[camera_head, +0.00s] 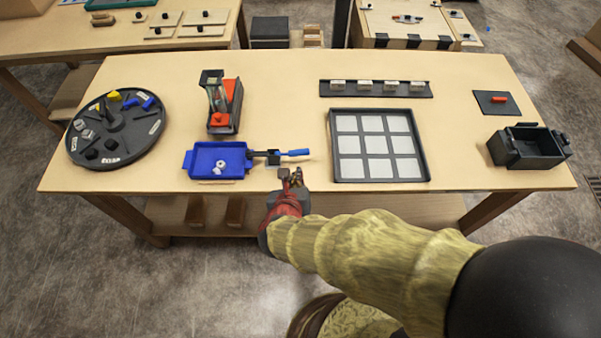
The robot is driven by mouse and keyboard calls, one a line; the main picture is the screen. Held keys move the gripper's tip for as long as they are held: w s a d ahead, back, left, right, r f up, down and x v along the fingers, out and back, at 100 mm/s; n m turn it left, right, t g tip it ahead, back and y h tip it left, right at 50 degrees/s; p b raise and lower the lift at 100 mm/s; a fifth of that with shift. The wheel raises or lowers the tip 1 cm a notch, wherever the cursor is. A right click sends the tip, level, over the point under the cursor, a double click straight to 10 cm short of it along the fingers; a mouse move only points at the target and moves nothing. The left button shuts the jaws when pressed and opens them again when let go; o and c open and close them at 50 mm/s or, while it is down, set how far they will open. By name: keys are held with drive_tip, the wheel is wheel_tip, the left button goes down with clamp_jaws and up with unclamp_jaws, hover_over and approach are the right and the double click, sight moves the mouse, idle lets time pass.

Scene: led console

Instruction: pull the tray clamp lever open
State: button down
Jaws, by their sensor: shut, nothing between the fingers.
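The blue tray (217,174) sits at the front left of the table, with a small white piece (219,168) in it. The tray clamp (268,157) is dark and stands at the tray's right side. Its lever has a blue handle (295,153) that points to the right, roughly level with the table. My gripper (291,175) is shut and empty, just in front of and below the blue handle in the picture. I cannot tell whether it touches the lever.
A dark grid tray (333,168) with pale squares lies right of the lever. Behind the blue tray stands an orange and black device (221,106). A round black turntable (75,148) with small parts is at the left. A dark bin (517,158) is at the right.

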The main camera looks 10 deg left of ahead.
sight(295, 154)
drive_tip(key=b+x, duration=0.2)
drive_tip(key=x, duration=0.6)
drive_tip(key=shift+f+b, duration=0.15)
drive_tip(key=shift+b, duration=0.2)
drive_tip(key=shift+w+f, duration=0.1)
drive_tip(key=shift+w, duration=0.2)
drive_tip(key=shift+r+h+p, duration=0.25)
drive_tip(key=shift+h+p, duration=0.05)
drive_tip(key=shift+p, duration=0.35)
